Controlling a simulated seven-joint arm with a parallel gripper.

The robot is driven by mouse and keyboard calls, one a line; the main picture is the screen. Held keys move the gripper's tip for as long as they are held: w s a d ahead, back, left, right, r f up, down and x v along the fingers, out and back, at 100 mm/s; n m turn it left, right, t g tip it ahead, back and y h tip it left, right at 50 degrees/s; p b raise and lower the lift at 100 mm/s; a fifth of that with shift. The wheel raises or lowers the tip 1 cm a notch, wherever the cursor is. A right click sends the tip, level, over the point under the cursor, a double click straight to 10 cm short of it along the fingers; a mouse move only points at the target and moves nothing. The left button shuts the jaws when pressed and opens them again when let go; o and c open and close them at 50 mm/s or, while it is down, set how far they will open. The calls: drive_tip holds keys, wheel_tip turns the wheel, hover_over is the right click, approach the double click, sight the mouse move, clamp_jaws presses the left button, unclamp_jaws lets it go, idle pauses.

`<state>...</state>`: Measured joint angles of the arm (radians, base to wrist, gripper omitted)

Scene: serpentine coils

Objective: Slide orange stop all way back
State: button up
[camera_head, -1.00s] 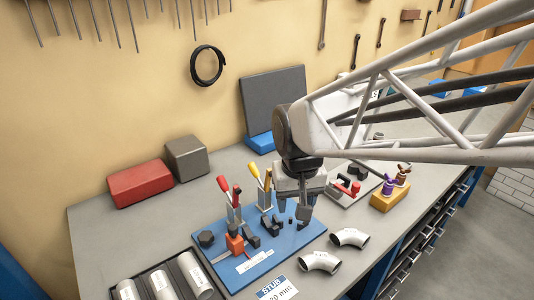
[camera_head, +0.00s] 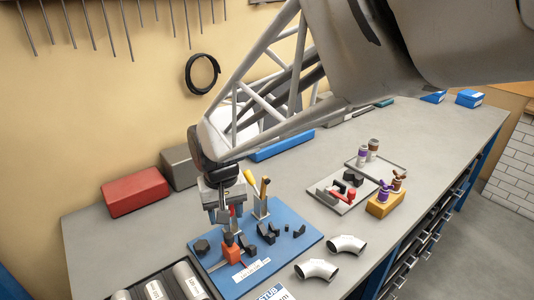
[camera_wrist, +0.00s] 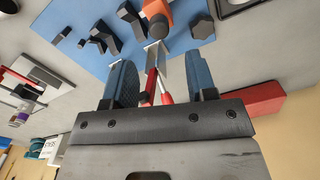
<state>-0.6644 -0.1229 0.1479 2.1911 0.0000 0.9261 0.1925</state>
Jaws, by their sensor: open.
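The orange stop (camera_head: 233,252) sits on a slide rail near the left front of the blue fixture plate (camera_head: 292,254). It also shows at the top of the wrist view (camera_wrist: 157,13), beyond the fingertips. My gripper (camera_head: 222,216) is over the left part of the plate, above and just behind the stop. It is open, with its fingers apart in the wrist view (camera_wrist: 162,72). A clamp with red handles (camera_wrist: 151,84) shows between the fingers there; I cannot tell whether anything touches it. The gripper partly hides this clamp in the head view.
A yellow-handled clamp (camera_head: 262,196) stands close right of my gripper. Black blocks (camera_head: 268,234) and a dark knob (camera_head: 202,247) are on the plate. Steel elbows (camera_head: 347,244) lie to the right, and a tray of tubes (camera_head: 187,279) is at front left.

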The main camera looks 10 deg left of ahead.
sight(228, 234)
drive_tip(key=shift+f, duration=3.85)
clamp_jaws()
